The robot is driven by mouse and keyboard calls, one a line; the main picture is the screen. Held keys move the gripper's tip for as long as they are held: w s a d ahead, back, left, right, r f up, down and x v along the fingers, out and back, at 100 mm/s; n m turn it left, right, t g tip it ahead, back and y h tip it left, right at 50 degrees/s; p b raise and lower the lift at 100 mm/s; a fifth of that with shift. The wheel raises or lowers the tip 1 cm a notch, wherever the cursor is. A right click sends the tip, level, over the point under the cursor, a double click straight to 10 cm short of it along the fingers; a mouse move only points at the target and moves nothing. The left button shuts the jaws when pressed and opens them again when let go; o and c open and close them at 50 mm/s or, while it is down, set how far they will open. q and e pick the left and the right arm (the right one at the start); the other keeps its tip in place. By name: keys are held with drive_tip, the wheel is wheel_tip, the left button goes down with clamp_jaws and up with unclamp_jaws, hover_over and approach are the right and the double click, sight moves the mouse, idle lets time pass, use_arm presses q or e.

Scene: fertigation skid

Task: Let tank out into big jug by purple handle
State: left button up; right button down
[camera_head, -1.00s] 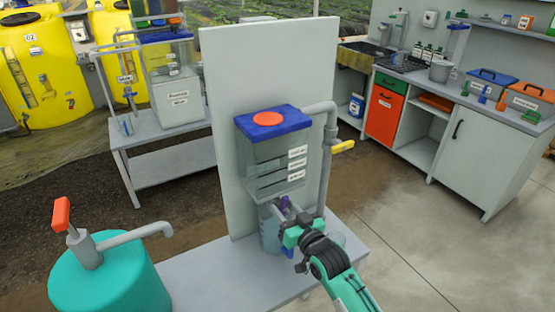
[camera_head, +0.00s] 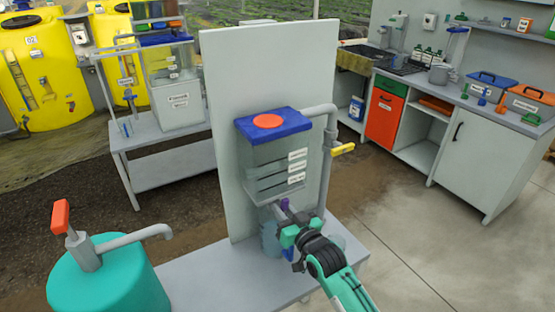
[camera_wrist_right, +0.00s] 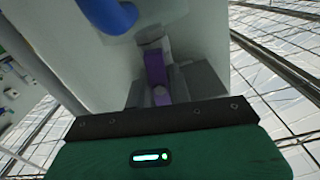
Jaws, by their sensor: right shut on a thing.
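The clear tank (camera_head: 272,165) with a blue lid and orange cap is fixed to the upright grey panel. The purple handle (camera_head: 284,205) sits just under the tank. It shows larger in the right wrist view (camera_wrist_right: 156,72), between the grey fingers. My right gripper (camera_head: 287,216) is shut on it. A bluish clear jug (camera_head: 270,240) stands on the bench below the tank, partly hidden by the gripper. Another clear vessel shows in part right of my gripper. My left gripper is not in view.
A grey pipe with a yellow handle (camera_head: 343,149) runs down right of the tank. A teal pump drum (camera_head: 110,285) with an orange handle stands at the front left. The bench (camera_head: 215,285) between drum and jug is clear.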

drive_tip(key=shift+r+m+p, duration=0.1)
drive_tip(key=shift+m+p, duration=0.2)
drive_tip(key=shift+m, duration=0.1)
drive_tip(key=m+p, duration=0.2)
drive_tip(key=m, duration=0.2)
drive_tip(key=shift+r, duration=0.1)
drive_tip(key=shift+m, duration=1)
drive_tip(key=m+p, duration=0.2)
drive_tip(key=m, duration=0.4)
drive_tip(key=shift+m, duration=0.3)
drive_tip(key=m, duration=0.3)
drive_tip(key=shift+p, duration=0.35)
drive_tip(key=c, duration=2.2)
unclamp_jaws()
drive_tip(key=shift+f+m, duration=0.25)
drive_tip(key=shift+m, duration=0.15)
drive_tip(key=c, duration=1.2)
unclamp_jaws()
drive_tip(key=shift+c, duration=0.2)
